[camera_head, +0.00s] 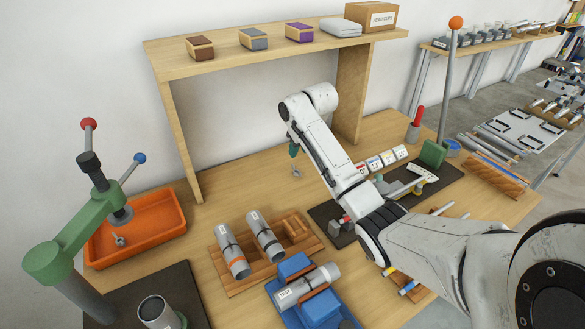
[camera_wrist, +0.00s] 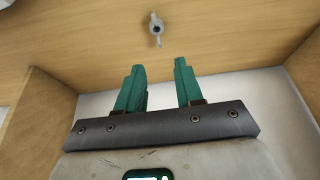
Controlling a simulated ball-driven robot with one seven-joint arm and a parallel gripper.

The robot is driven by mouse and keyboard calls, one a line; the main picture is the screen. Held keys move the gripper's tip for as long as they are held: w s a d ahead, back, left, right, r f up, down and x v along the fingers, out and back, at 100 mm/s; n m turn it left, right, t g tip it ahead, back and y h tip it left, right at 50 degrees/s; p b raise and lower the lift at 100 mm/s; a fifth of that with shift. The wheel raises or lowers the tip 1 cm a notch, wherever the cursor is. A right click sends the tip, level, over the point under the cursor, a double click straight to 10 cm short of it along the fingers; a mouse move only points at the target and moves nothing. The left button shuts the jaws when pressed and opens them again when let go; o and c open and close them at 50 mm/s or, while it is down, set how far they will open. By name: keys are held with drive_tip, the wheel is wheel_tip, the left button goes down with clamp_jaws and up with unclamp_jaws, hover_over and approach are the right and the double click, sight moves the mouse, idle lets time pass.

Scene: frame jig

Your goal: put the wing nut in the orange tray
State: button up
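A small grey metal wing nut (camera_head: 296,172) lies on the wooden table under the shelf; it also shows near the top of the wrist view (camera_wrist: 156,28). My gripper (camera_wrist: 159,64), with teal fingers, is open and empty. In the head view its teal fingers (camera_head: 294,150) show just above the wing nut, partly hidden by my arm. The wing nut lies beyond the fingertips, apart from them. The orange tray (camera_head: 172,228) sits on the table at the left, behind the green press. A small grey metal piece (camera_head: 120,241) is seen in the tray; I cannot tell what it is.
A green lever press (camera_head: 75,235) stands in front of the tray and partly hides it. A wooden rack (camera_head: 287,255) with grey cylinders and a blue fixture (camera_head: 322,308) stand at front centre. The shelf (camera_head: 270,58) spans above. Table between tray and wing nut looks clear, apart from the shelf upright (camera_head: 180,140).

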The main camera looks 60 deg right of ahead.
sight(293, 165)
drive_tip(key=shift+p+x, duration=0.45)
drive_tip(key=shift+x, duration=4.05)
drive_tip(key=shift+c, duration=0.4)
clamp_jaws()
